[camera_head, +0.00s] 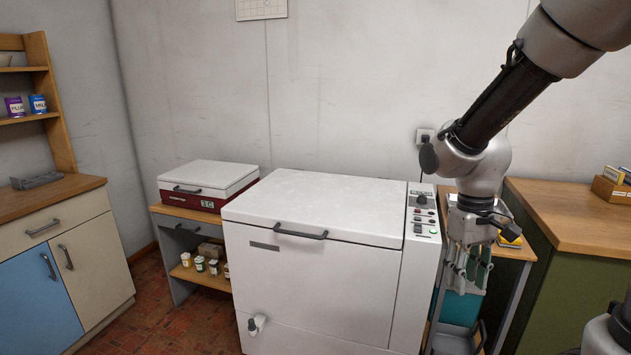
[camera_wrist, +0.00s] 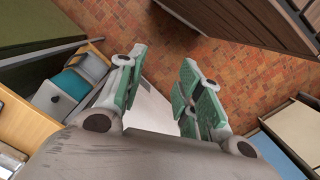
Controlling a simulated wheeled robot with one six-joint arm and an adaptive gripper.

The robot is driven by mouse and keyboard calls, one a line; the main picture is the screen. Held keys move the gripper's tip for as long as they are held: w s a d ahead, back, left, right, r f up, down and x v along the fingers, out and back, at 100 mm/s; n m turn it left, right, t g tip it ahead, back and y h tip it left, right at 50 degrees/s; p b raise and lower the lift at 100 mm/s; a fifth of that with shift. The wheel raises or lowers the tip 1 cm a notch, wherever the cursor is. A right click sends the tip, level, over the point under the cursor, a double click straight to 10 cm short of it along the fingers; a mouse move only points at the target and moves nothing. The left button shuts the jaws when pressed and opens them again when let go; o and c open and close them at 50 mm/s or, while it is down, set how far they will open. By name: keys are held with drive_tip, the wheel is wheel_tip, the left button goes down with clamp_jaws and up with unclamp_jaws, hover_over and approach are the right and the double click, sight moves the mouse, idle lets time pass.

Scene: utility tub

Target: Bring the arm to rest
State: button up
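My arm reaches down from the upper right of the head view. My gripper (camera_head: 466,272) hangs pointing down just right of the control panel of the white tub (camera_head: 315,210). In the wrist view, the two green-padded fingers of my gripper (camera_wrist: 163,66) stand apart with nothing held between them. A white surface and the brick-patterned floor (camera_wrist: 185,35) show through the gap. The tub's lid is closed.
A small wooden stand (camera_head: 512,246) is behind and right of my gripper, beside a green cabinet with a wooden top (camera_head: 580,215). A red-and-white case (camera_head: 207,184) sits on a shelf unit left of the tub. Open floor (camera_head: 165,310) lies at left.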

drive_tip(key=s+d+r+m+t, duration=0.1)
drive_tip(key=s+d+r+t, duration=0.2)
drive_tip(key=s+r, duration=0.2)
drive_tip(key=s+d+r+m+t, duration=0.1)
drive_tip(key=s+d+r+t, duration=0.1)
drive_tip(key=s+r, duration=0.3)
wheel_tip(320, 180, up, 4)
drive_tip(key=shift+d+f+m+t, duration=0.25)
drive_tip(key=shift+d+m+t, duration=0.15)
drive_tip(key=shift+d, duration=0.35)
drive_tip(key=shift+s, duration=0.1)
